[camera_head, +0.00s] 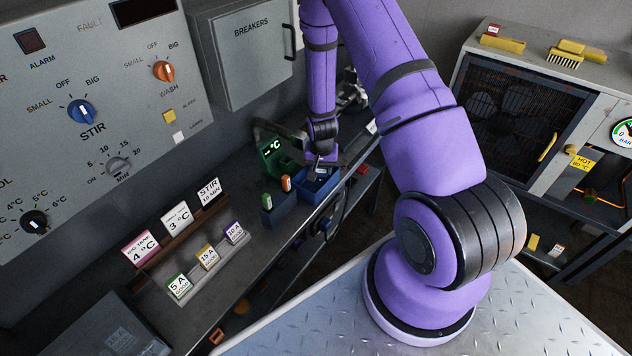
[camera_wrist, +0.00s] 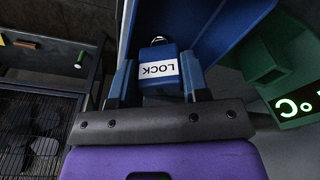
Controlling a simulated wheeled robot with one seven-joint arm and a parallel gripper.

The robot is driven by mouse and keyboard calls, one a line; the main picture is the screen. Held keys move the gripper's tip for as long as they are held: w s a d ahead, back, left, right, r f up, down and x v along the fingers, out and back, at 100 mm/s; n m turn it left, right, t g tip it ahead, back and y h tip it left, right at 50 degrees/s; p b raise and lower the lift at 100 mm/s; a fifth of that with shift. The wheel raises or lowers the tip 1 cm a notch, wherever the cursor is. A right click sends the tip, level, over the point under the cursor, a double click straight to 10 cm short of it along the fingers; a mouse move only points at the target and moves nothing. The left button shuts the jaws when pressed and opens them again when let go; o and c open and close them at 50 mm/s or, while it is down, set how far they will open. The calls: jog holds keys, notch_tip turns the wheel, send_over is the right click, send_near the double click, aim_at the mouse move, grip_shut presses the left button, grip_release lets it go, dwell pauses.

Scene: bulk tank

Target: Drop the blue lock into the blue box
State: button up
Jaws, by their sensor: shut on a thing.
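The blue lock (camera_wrist: 158,70) has a white label reading LOCK and a metal shackle. It sits between the two fingers of my gripper (camera_wrist: 158,82) in the wrist view. My gripper is shut on it. In the head view my gripper (camera_head: 322,166) points down at the blue box (camera_head: 312,195) on the counter. The box's blue wall (camera_wrist: 228,32) also shows in the wrist view, beyond and to the right of the lock. The lock is over the box opening or partly inside it; I cannot tell how deep. In the head view the lock is hard to make out.
A green device with a °C display (camera_head: 272,158) stands close behind the box. Label cards (camera_head: 178,218) line the counter. The breaker cabinet (camera_head: 247,55) hangs behind my arm.

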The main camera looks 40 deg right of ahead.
jog(key=o, duration=1.1)
jog(key=shift+c, duration=0.2)
jog(key=shift+r, duration=0.1)
notch_tip(320, 180, up, 11)
jog(key=s, duration=0.1)
jog(key=shift+a+f, duration=0.2)
jog(key=shift+a, duration=0.2)
